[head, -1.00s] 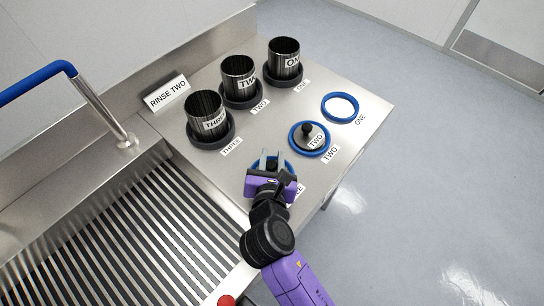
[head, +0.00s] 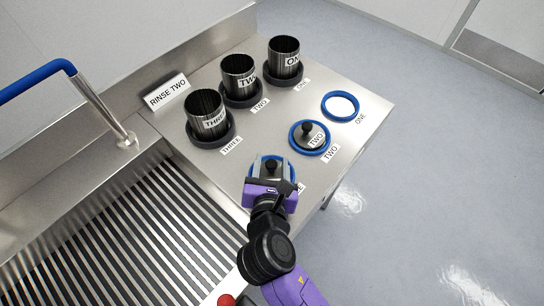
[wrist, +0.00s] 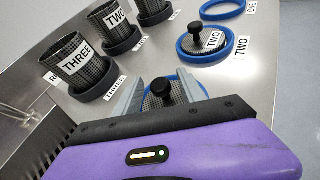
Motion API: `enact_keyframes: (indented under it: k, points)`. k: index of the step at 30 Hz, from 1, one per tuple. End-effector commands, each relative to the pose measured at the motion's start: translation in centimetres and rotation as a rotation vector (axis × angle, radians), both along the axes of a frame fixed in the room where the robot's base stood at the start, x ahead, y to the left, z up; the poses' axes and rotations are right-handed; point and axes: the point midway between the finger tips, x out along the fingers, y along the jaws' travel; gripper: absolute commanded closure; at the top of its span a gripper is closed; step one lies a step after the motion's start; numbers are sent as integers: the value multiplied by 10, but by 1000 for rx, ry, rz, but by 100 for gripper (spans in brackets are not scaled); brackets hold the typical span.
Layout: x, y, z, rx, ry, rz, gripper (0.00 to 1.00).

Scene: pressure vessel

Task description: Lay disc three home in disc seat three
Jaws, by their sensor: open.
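Disc three (wrist: 153,102), a grey mesh disc with a black knob (wrist: 163,90), lies within the blue ring of disc seat three (wrist: 186,76). My gripper and part of the ring hide much of each other, so I cannot tell whether the disc lies fully flat. In the head view the knob (head: 271,165) stands upright inside the blue seat ring (head: 262,157). My gripper (wrist: 162,88) is open, with one grey finger on each side of the knob and visible gaps between them. It also shows low over the seat in the head view (head: 271,168).
Disc two (head: 307,134) sits in the blue ring of seat two (head: 325,148). Seat one (head: 340,107) is an empty blue ring. Three mesh baskets labelled THREE (head: 206,113), TWO (head: 238,78) and ONE (head: 284,58) stand behind. A slatted drain (head: 110,235) lies left.

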Motion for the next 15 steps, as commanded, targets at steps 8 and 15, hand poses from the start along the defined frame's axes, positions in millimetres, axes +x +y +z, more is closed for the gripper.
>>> enact_keyframes:
  k: [8,15]
  points:
    - [-54,-1,21,-1,0,1,52]
    - [-78,-2,32,-1,0,0,52]
